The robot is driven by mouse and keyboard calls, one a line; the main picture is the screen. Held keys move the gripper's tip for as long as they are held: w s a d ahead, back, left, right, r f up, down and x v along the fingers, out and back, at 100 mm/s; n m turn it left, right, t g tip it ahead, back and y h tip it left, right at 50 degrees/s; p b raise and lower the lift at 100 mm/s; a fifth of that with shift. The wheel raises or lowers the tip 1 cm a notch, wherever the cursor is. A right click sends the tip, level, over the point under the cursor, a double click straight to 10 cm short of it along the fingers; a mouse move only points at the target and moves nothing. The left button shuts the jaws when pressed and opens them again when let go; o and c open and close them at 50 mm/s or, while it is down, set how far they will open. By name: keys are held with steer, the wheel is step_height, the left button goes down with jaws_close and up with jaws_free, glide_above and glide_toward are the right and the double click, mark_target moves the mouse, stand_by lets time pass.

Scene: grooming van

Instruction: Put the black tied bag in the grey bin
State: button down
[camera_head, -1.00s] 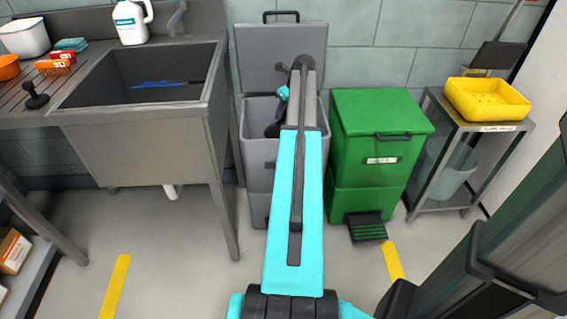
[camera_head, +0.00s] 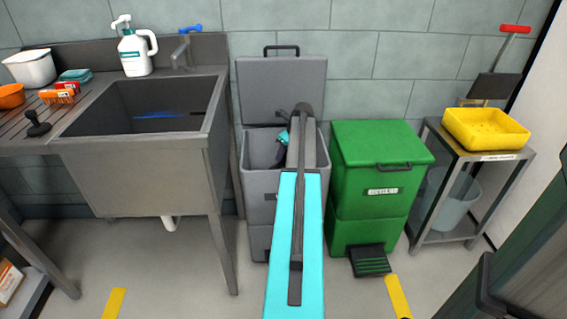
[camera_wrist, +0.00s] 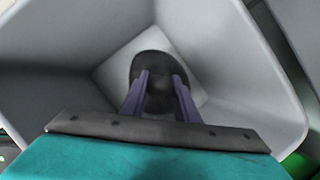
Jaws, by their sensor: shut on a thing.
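The grey bin (camera_head: 259,150) stands by the back wall with its lid (camera_head: 282,88) up. In the head view my arm reaches over it and hides most of its opening. In the wrist view the bin's inner walls (camera_wrist: 60,40) surround my gripper (camera_wrist: 160,92). My gripper points down toward the bin's pale floor. Its two purple fingers are shut on the black tied bag (camera_wrist: 152,66), a dark rounded shape between and beyond the fingertips. I cannot tell whether the bag touches the bin floor.
A green bin (camera_head: 376,165) with a closed lid stands close on the right. A steel sink (camera_head: 150,150) is on the left. A metal trolley (camera_head: 455,190) with a yellow tray (camera_head: 486,129) is at far right. The floor in front is partly clear.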

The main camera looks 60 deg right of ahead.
mark_target(284, 163)
step_height(284, 163, down, 4)
steer(key=shift+f+b, duration=0.1)
steer(key=shift+b, duration=0.35)
steer(key=shift+f+p, duration=0.3)
steer(key=shift+f, duration=0.25)
steer(key=c, duration=1.4)
jaws_free()
steer(key=shift+r, duration=0.1)
steer(key=shift+r+b, duration=0.4)
steer(key=p+v, duration=0.2)
steer(key=v, duration=1)
steer(key=shift+r+p, duration=0.1)
steer(key=shift+p, duration=0.25)
